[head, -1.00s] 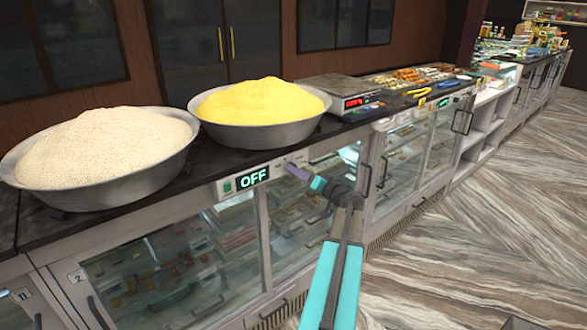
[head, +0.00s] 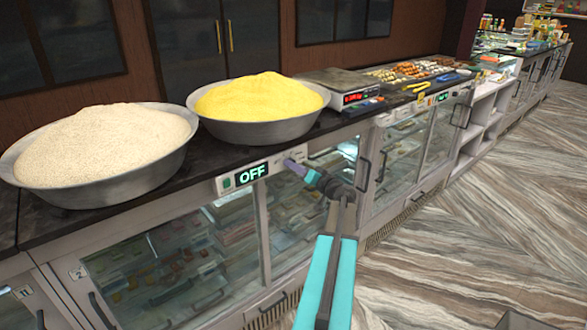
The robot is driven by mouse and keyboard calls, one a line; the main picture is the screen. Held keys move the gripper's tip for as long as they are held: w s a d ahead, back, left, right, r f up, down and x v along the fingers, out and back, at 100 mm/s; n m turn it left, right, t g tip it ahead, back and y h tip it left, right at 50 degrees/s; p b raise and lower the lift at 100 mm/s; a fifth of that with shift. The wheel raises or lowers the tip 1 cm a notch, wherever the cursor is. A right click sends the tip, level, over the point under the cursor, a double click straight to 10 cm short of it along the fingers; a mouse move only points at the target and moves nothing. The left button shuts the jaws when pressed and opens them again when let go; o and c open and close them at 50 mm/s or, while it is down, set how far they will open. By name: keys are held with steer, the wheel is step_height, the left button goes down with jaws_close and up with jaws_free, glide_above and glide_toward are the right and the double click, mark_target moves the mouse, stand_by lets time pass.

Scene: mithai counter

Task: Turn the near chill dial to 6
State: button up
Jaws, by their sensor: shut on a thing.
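The near chill unit's control panel (head: 232,184) is on the front edge of the counter, below the bowl of yellow grains. Its green display (head: 253,173) reads OFF. My gripper (head: 290,165) is at the right end of this panel, its purple tip against the panel face. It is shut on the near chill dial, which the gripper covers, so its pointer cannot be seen. A second panel with a green display (head: 443,100) is farther along the counter; its reading is too small to make out.
A bowl of pale grains (head: 95,190) and a bowl of yellow grains (head: 262,132) stand on the dark counter, with a scale (head: 345,84) behind. Glass doors (head: 180,262) with handles lie below the panel.

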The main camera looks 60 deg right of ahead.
steer(key=shift+w, duration=0.1)
steer(key=shift+m+b, duration=0.5)
steer(key=shift+b, duration=0.4)
steer(key=shift+r+m+h+b, duration=0.2)
steer(key=shift+m+b, duration=1.85)
steer(key=shift+m, duration=1.75)
steer(key=shift+r+m+h+b, duration=0.2)
steer(key=shift+m+b, duration=1.85)
steer(key=shift+m, duration=1.75)
steer(key=o, duration=1)
steer(key=shift+w+f, duration=0.1)
steer(key=shift+f, duration=0.05)
steer(key=shift+o, duration=0.2)
